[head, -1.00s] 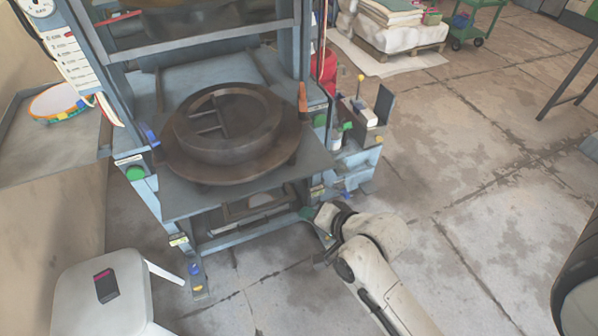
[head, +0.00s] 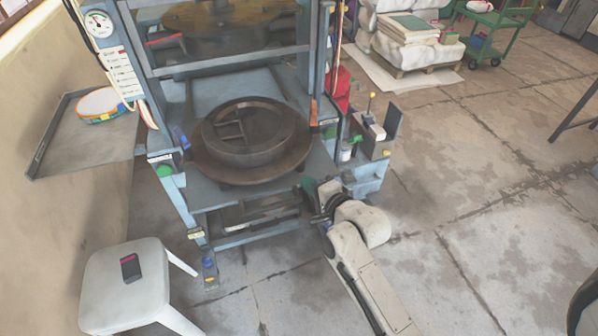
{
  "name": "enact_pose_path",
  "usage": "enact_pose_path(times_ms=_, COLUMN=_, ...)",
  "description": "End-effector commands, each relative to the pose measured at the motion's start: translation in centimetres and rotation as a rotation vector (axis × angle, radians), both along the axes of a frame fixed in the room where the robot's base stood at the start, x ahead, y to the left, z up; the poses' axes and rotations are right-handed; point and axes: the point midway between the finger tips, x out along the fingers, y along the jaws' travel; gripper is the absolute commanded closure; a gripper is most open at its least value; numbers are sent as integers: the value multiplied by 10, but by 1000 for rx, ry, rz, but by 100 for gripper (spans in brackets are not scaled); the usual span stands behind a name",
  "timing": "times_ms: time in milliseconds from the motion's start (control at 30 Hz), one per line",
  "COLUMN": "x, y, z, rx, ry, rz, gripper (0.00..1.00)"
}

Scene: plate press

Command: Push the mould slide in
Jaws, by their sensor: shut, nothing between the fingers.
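The mould slide is a grey plate (head: 212,197) at the front of the blue press, carrying a round, rusty brown mould (head: 262,150) with a raised ring. The mould sits in front of the press opening, below the upper crossbars. My gripper (head: 308,188) is shut and empty at the slide's front right corner, low by the press's right leg. Its fingertips are small and partly hidden by my wrist, so I cannot tell whether they touch the slide.
A white stool (head: 128,285) with a dark device stands at the front left. A side tray (head: 85,150) with a drum-like item is on the left. A blue box (head: 372,165) with levers stands right of the press.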

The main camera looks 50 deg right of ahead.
Motion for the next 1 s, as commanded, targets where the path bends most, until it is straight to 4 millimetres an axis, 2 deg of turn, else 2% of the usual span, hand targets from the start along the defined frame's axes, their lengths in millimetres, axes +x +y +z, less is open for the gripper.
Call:
enact_pose_path(times_ms=100, x=21, y=-7, z=-1, rx=-1, ry=-1, rz=1, gripper=100)
enact_pose_path(times_ms=300, x=41, y=-14, z=-2, rx=1, ry=0, rz=0, gripper=100)
enact_pose_path(times_ms=867, x=49, y=-17, z=-4, rx=0, ry=1, rz=0, gripper=100)
enact_pose_path(times_ms=1000, x=57, y=-22, z=-4, rx=0, ry=-1, rz=0, gripper=100)
